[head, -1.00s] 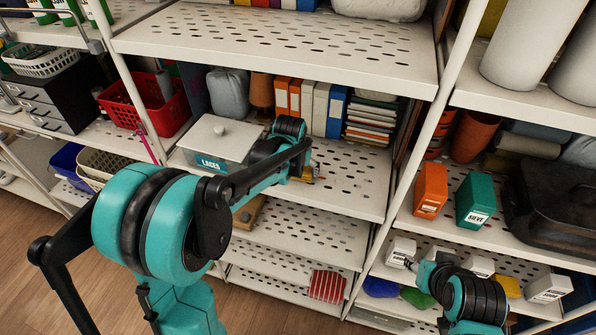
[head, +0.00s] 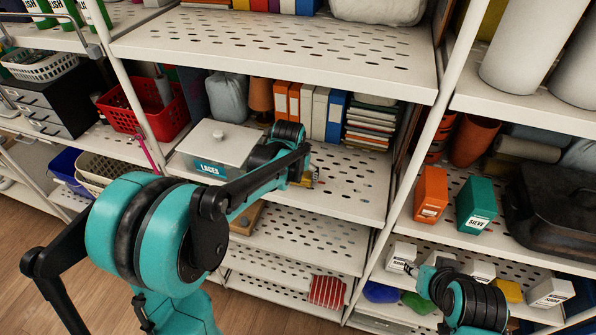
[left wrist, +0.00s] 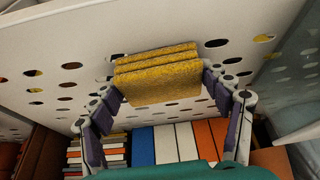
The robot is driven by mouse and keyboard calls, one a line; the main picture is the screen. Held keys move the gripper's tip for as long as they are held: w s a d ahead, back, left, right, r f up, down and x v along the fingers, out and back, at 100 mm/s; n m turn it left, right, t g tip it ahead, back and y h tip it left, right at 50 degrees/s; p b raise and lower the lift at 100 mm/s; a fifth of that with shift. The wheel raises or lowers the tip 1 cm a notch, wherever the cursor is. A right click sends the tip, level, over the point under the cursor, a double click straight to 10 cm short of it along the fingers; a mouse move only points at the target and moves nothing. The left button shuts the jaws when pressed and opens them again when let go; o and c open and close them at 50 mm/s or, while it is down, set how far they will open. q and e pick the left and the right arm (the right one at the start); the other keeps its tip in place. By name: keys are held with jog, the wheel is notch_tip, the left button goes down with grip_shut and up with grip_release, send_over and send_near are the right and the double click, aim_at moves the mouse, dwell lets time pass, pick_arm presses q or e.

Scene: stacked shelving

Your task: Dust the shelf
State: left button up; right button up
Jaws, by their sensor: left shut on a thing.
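The shelf is a white perforated board (head: 350,185) in the middle bay, below binders and books. It fills much of the left wrist view (left wrist: 60,50). My left gripper (left wrist: 160,82) is shut on a yellow sponge (left wrist: 158,84), held between its fingers in front of the perforated board. Whether the sponge touches the board I cannot tell. In the head view the left gripper (head: 310,177) is at the shelf, right of the white-lidded box, mostly hidden behind my own arm.
The lidded box labelled LACES (head: 215,150) stands left of the gripper. Binders (head: 315,110) and stacked books (head: 368,125) stand behind. A red basket (head: 145,105) is further left. The shelf's right part is clear. A white upright (head: 405,180) borders the bay.

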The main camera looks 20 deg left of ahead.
pick_arm(q)
jog(key=shift+s+d, duration=0.1)
jog(key=shift+s, duration=0.55)
jog(key=shift+w+f, duration=0.1)
jog(key=shift+w, duration=0.8)
jog(key=shift+w+a, duration=0.3)
jog(key=shift+w, duration=0.5)
jog(key=shift+s+d+r, duration=0.15)
jog(key=shift+s+r, duration=0.05)
jog(key=shift+s, duration=0.8)
jog(key=shift+s+d+f+b, duration=0.1)
jog(key=shift+s+f+b, duration=0.05)
jog(key=shift+s+b, duration=0.2)
jog(key=shift+s+d, duration=0.1)
jog(key=shift+s, duration=0.3)
